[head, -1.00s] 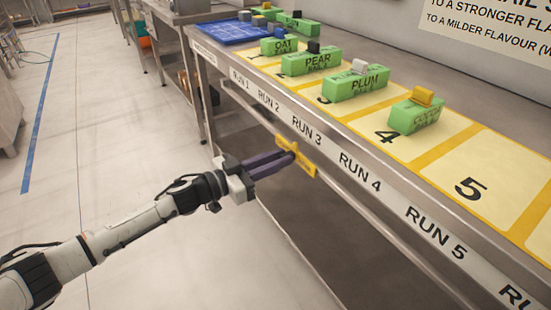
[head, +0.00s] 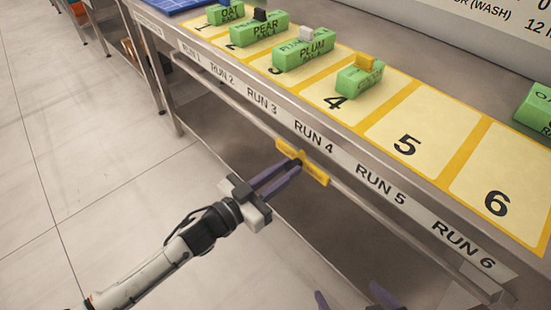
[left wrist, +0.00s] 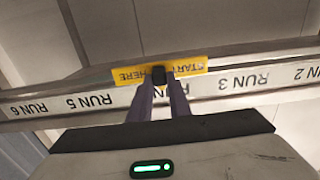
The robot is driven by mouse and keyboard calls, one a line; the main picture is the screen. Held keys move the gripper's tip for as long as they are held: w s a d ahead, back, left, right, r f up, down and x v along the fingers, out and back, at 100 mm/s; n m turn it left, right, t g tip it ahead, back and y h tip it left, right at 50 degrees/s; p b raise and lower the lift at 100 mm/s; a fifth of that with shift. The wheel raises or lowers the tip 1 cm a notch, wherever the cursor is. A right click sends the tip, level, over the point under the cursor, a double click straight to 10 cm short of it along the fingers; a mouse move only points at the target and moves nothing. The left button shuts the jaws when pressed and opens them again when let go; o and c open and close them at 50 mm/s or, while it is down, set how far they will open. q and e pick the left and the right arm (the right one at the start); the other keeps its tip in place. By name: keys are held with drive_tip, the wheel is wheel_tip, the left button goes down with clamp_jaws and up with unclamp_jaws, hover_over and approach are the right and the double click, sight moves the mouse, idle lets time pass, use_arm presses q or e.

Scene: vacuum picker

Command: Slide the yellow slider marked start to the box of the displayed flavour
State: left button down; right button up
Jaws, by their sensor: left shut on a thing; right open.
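The yellow slider (head: 318,174) sits on the rail at the bench front, below the RUN 4 label. It also shows in the left wrist view (left wrist: 130,75), reading START HERE and standing in front of the RUN 4 spot. My left gripper (head: 297,165) is shut on its dark knob (left wrist: 159,74). My right gripper (head: 353,298) is open and empty at the bottom edge. Green boxes stand on the bench: OAT (head: 226,16), PEAR (head: 258,30), PLUM (head: 303,52) and one with a yellow top block (head: 359,80), its text unclear. No displayed flavour is readable.
The front edge carries labels including RUN 5 (head: 382,184) and RUN 6 (head: 463,244). Numbered yellow spaces 5 (head: 405,144) and 6 (head: 496,202) are empty. Another green box (head: 536,108) stands at the right edge. A blue tray (head: 165,6) is at the far left.

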idle(0.3)
use_arm(q)
drive_tip(key=c, duration=1.6)
unclamp_jaws()
drive_tip(key=shift+c, duration=0.2)
drive_tip(key=shift+s, duration=0.1)
drive_tip(key=shift+s+a, duration=0.2)
drive_tip(key=v, duration=0.9)
drive_tip(key=shift+s+a, duration=0.2)
drive_tip(key=shift+s, duration=0.1)
